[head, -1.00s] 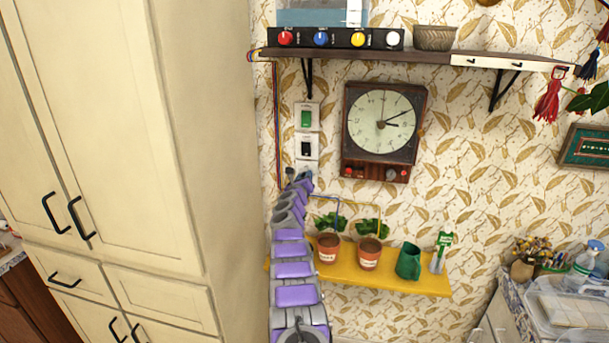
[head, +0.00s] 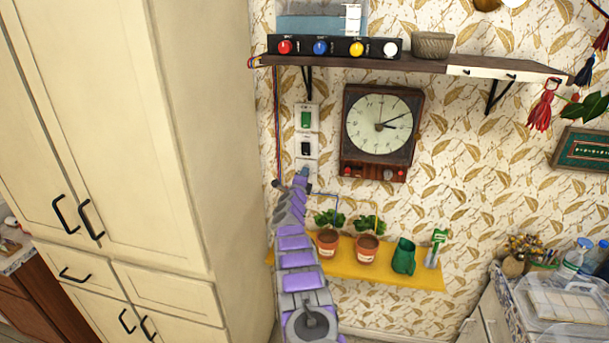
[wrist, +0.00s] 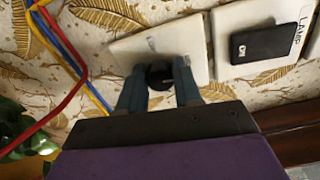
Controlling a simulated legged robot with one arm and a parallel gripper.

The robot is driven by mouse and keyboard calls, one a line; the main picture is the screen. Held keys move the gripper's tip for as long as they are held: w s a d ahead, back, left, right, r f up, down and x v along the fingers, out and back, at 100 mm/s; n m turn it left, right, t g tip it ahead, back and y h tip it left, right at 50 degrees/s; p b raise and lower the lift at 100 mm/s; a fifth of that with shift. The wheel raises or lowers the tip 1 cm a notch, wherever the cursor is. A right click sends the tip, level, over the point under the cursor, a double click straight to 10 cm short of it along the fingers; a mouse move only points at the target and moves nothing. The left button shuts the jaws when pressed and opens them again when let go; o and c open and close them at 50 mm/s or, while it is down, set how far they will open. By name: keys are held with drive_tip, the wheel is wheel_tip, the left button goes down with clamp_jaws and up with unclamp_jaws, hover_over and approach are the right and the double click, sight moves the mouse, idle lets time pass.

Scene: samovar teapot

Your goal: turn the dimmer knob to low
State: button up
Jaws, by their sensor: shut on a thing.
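The dimmer knob (wrist: 160,76) is small, round and dark, on a white wall plate (wrist: 150,42) in the wrist view. My gripper (wrist: 160,85) has one dark finger on each side of the knob and is shut on it. The fingers hide the knob's sides, and I cannot read its setting. In the head view, my gripper (head: 304,172) is at the lowest plate (head: 313,166) of a column of wall plates and covers the knob there.
The black rocker switch (wrist: 265,42), on a plate marked LAMP, sits beside the knob's plate in the wrist view. Red, blue and yellow wires (wrist: 66,65) run at left. In the head view, a wall clock (head: 378,130) hangs right, and a yellow shelf (head: 340,267) holds pots below.

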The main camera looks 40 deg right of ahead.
drive_tip(key=n, duration=1.3)
drive_tip(key=f+n, duration=0.1)
drive_tip(key=n, duration=0.5)
drive_tip(key=shift+a, duration=0.1)
drive_tip(key=shift+n, duration=0.3)
drive_tip(key=shift+r, duration=0.2)
drive_tip(key=o, duration=1)
drive_tip(key=shift+w, duration=0.1)
drive_tip(key=shift+r+p, duration=0.1)
drive_tip(key=shift+p, duration=0.2)
